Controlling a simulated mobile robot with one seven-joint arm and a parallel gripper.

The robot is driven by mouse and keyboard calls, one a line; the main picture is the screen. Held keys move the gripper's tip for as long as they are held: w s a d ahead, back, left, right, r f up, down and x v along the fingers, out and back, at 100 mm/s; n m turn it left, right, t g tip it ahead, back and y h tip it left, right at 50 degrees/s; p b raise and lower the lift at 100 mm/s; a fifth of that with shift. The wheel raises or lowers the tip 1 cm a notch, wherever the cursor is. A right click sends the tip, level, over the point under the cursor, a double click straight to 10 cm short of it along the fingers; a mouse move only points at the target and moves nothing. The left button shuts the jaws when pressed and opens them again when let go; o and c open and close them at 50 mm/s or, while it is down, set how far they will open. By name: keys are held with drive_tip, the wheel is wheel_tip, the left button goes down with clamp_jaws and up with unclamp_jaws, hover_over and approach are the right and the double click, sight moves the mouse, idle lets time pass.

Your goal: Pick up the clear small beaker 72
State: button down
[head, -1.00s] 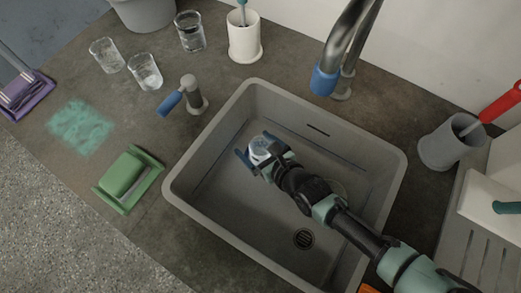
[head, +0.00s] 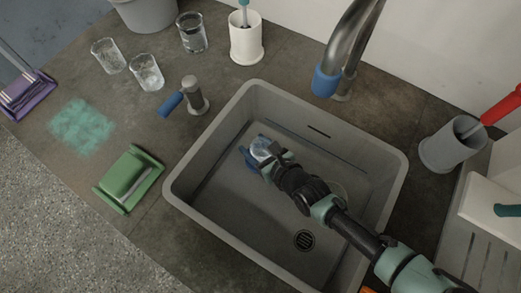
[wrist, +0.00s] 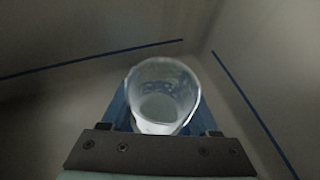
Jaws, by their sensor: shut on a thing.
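The clear small beaker (head: 261,147) is inside the grey sink (head: 222,202), toward its far left part. My gripper (head: 257,153) reaches into the sink from the right, and its blue fingers are shut on the beaker. In the wrist view the beaker (wrist: 161,92) sits between the two blue fingers (wrist: 160,112), with its round rim facing the camera. The gripper body hides the beaker's lower part. I cannot tell whether the beaker touches the sink floor.
A metal faucet (head: 346,50) with a blue tip stands behind the sink. A grey cup (head: 447,148) stands to the right.

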sight(256, 151)
drive_tip(key=shift+r, duration=0.2)
drive_tip(key=shift+r+p, duration=2.15)
drive_tip(key=shift+r, duration=3.8)
drive_tip(key=s+d+b, duration=0.6)
drive_tip(key=s+d, duration=0.3)
drive_tip(key=s, duration=0.5)
drive_tip(key=shift+s+d+f+b, duration=0.15)
drive_tip(key=shift+s+d+b, duration=0.2)
drive_tip(key=shift+d+b, duration=0.05)
drive_tip(key=shift+s+d, duration=0.1)
drive_tip(key=shift+s, duration=0.05)
wheel_tip(256, 151, up, 6)
drive_tip(key=p, duration=0.6)
drive_tip(key=shift+p, duration=0.4)
